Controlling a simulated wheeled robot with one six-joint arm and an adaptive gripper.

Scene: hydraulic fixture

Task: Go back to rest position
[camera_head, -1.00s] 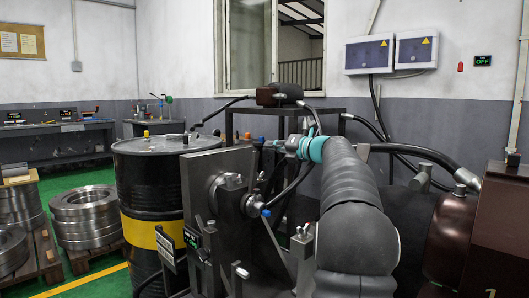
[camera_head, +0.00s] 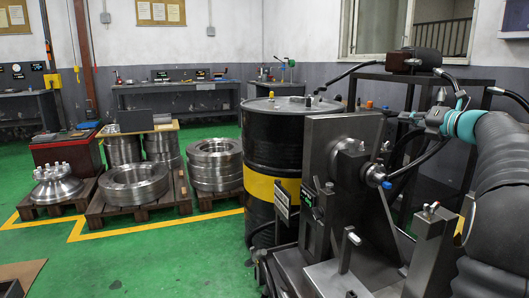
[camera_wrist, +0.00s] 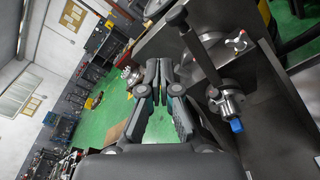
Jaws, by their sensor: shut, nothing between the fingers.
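My gripper (camera_wrist: 158,75) shows in the wrist view with its two dark fingers brought together at the tips, with nothing between them. It is apart from the hydraulic fixture (camera_wrist: 270,95), whose dark steel plate fills the right of that view. A clamp with a blue tip (camera_wrist: 236,126) stands out from the plate beside the fingers. In the head view the fixture (camera_head: 325,150) stands right of centre, and the blue tip (camera_head: 386,185) shows there too. My arm reaches in from the right edge; the fingers cannot be made out in that view.
A black drum (camera_head: 270,145) with a yellow band stands left of the fixture. Pallets with steel rings (camera_head: 135,187) stand further left. A workbench (camera_head: 175,97) lines the back wall. The green floor (camera_head: 150,260) at front left is mostly clear.

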